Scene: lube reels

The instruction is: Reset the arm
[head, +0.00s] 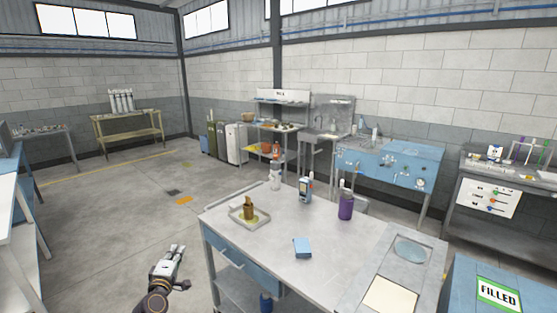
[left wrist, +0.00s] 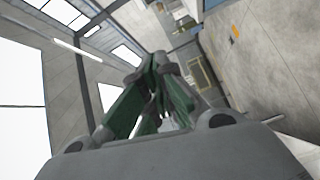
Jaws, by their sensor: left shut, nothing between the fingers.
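My left gripper (head: 175,253) is at the lower left of the head view, over the open floor and to the left of the workbench. It is apart from the bench and everything on it. In the left wrist view its fingers (left wrist: 158,112) are shut with nothing between them, and the camera looks out at the room's wall, windows and floor. My right gripper is not in either view.
The grey workbench (head: 265,262) carries a tray (head: 236,217) with a brown object, a purple bottle (head: 346,207), a handheld device (head: 305,190), a white bottle (head: 275,179) and a blue block (head: 302,248). A "FILLED" bin (head: 480,268) stands right.

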